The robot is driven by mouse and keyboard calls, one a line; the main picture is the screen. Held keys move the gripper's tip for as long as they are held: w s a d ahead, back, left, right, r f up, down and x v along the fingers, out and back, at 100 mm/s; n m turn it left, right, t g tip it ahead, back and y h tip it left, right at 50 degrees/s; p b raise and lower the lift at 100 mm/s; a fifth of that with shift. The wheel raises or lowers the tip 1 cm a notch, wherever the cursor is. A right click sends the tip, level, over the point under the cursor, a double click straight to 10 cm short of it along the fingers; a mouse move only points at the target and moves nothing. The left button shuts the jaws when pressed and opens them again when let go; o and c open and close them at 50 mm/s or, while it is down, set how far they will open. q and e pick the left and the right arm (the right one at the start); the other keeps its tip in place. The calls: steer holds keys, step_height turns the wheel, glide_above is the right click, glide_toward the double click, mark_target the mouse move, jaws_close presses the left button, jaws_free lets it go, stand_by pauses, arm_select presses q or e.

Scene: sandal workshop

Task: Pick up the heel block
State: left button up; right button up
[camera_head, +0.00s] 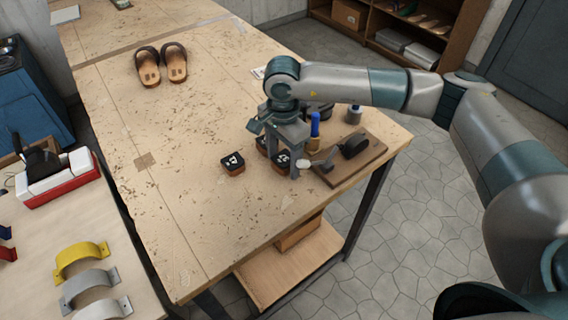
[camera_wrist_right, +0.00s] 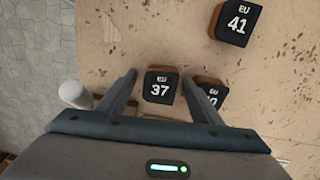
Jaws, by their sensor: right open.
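Small dark-topped heel blocks with white size numbers stand on the workbench (camera_head: 190,190). In the right wrist view, the block marked 37 (camera_wrist_right: 160,87) lies between the tips of my right gripper (camera_wrist_right: 160,76). A second block (camera_wrist_right: 213,91) is partly hidden behind the right-hand finger, its number not fully readable. My left gripper is out of view.
A wooden board (camera_head: 350,163) with a dark tool, a blue-handled brush (camera_head: 315,127) and a small pot (camera_head: 353,114) stand close to the gripper's right. Brown sandals (camera_head: 162,65) lie farther back. The bench's left and front areas are clear.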

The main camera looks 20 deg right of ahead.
steer(key=shift+c, duration=0.3)
steer(key=c, duration=1.1)
steer(key=shift+r, duration=0.1)
steer(key=shift+r+b, duration=0.4)
steer(key=shift+r, duration=0.1)
step_height(320, 180, up, 8)
steer(key=b, duration=0.3)
steer(key=shift+r, duration=0.5)
